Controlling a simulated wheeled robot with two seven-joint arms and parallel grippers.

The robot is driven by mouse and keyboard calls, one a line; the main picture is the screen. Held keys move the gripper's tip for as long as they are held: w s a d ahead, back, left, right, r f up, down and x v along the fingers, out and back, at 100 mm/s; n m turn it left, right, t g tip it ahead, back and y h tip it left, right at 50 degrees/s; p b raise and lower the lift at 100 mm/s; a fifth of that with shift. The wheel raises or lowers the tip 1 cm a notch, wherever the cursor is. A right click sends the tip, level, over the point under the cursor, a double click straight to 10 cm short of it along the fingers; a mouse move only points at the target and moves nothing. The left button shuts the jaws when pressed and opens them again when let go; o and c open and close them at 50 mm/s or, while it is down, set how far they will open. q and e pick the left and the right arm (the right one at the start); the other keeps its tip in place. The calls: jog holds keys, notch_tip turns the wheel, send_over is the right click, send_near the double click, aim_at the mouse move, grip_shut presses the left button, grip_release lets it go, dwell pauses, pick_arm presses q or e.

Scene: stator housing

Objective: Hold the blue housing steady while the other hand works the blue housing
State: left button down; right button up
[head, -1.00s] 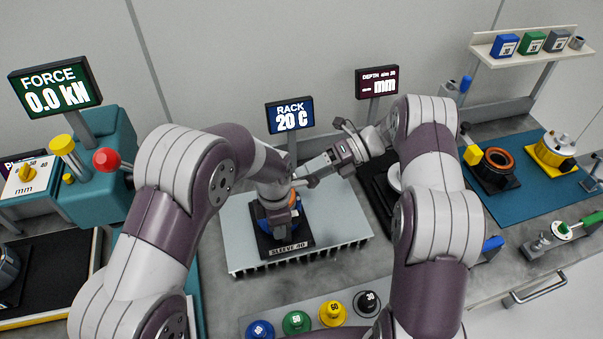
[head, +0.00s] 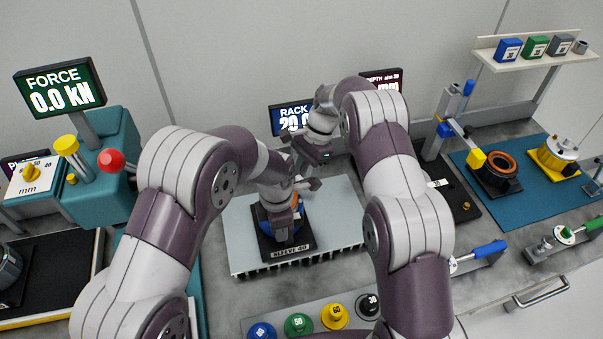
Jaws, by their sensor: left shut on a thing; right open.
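The blue housing (head: 262,214) stands on a black base labelled "SLEEVE 40" on the grey rack plate, with a little orange showing at its top. My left gripper (head: 281,207) comes down over it from above and is shut on it; the gripper hides much of the housing and the exact contact. My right gripper (head: 304,172) is open, just above and to the right of the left gripper's wrist. Its fingers point down and partly overlap my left wrist in the view, so I cannot tell the gap between them.
The rack plate (head: 340,215) is bare on its right. A "RACK" display (head: 290,115) stands behind. Several coloured knobs (head: 298,324) line the front. A teal press (head: 105,165) stands left. Another housing with an orange ring (head: 500,162) sits right on a blue mat (head: 535,185).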

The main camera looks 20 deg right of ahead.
jog(key=shift+a+f, duration=0.1)
jog(key=shift+f, duration=0.15)
grip_shut()
jog(key=s+m, duration=0.1)
jog(key=s+m+t, duration=0.1)
jog(key=m, duration=0.2)
jog(key=shift+s+d+m+t+y, duration=0.25)
jog(key=shift+s+m+t+y, duration=0.05)
jog(key=shift+s, duration=0.1)
grip_release()
jog(key=v, duration=1.2)
pick_arm(q)
jog(key=c, duration=0.8)
grip_release()
